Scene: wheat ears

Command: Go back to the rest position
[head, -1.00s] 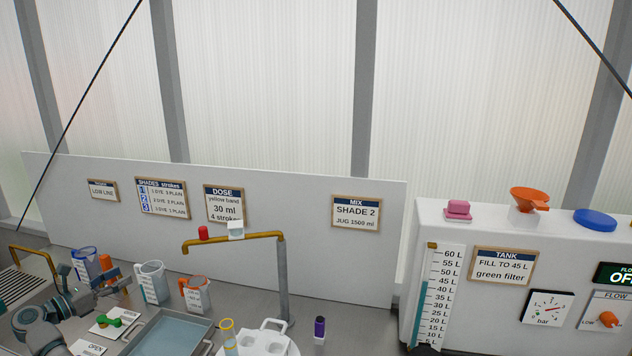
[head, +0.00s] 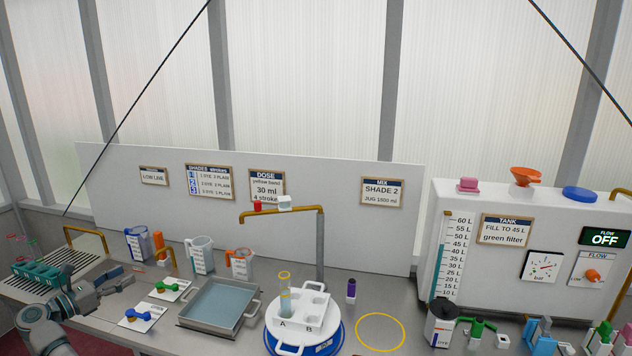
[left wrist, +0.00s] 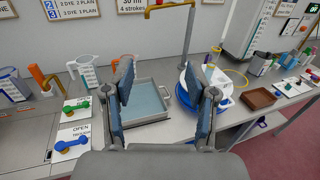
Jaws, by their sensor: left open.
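My left gripper (head: 132,277) is at the left of the bench in the head view, in front of the jugs. In the left wrist view its two fingers (left wrist: 167,92) stand wide apart with nothing between them. The grey tray (left wrist: 150,136) of bluish liquid shows beyond and between the fingers. It also shows in the head view (head: 181,320). My right gripper is in neither view.
Several jugs (head: 201,255) stand behind the tray. Green (head: 172,288) and blue (head: 142,312) valve handles lie on cards beside it. A blue-and-white round container (head: 333,336) with a measuring tube (head: 285,295) is right of it. A tap pipe (head: 321,245) rises behind.

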